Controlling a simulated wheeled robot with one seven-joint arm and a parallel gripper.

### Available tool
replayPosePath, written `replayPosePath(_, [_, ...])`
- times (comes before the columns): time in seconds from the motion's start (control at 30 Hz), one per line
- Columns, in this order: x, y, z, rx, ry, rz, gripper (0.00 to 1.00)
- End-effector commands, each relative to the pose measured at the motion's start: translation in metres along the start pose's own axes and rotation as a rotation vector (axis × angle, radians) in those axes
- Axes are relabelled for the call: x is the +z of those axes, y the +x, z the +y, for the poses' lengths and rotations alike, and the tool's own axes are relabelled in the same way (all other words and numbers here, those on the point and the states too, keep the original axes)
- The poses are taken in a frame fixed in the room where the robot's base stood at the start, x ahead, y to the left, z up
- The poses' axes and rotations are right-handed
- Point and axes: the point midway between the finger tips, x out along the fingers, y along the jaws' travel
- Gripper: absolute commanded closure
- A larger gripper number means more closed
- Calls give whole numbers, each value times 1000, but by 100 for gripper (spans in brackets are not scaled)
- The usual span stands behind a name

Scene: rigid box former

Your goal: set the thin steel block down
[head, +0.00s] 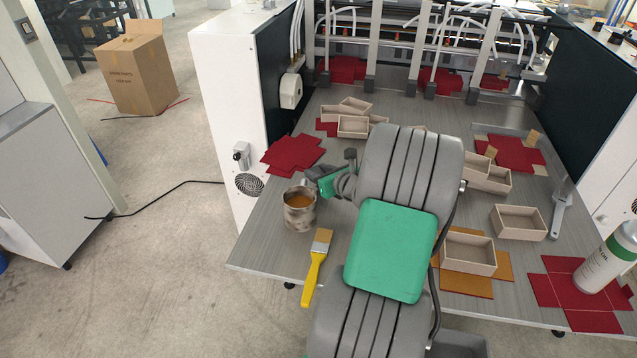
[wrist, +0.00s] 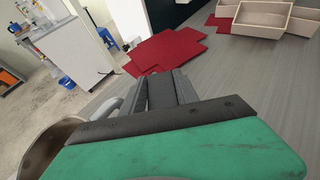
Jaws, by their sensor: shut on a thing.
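My gripper (wrist: 163,85) shows in the wrist view beyond the green wrist cover, its dark fingers close together on a narrow grey piece that looks like the thin steel block (wrist: 162,92). Little of the block shows, and its far end cannot be made out. In the head view my gripper (head: 350,160) is small and partly hidden by my arm, above the grey table (head: 265,235) just behind and right of the glue pot (head: 300,215). I cannot tell from these views whether the block touches the tabletop.
Red card blanks (head: 292,155) lie left of my gripper. Open boxes (head: 354,126) stand behind it. A yellow-handled brush (head: 317,265) lies in front of the pot. More boxes (head: 470,254) and a white bottle (head: 605,262) stand on the right. Bare tabletop lies behind the pot.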

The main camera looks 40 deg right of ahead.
Motion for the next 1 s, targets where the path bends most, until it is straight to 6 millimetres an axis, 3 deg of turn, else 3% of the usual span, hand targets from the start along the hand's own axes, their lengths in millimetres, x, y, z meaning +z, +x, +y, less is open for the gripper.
replayPosePath(0.23, [-34,14,1,1,1,-1,100])
replayPosePath(0.57, [-37,16,1,0,-2,-2,100])
replayPosePath(0.6, [-37,16,1,1,-1,-1,61])
replayPosePath(0.7, [-37,16,1,1,-1,-1,55])
replayPosePath(1.0, [-34,11,0,-1,-1,0,55])
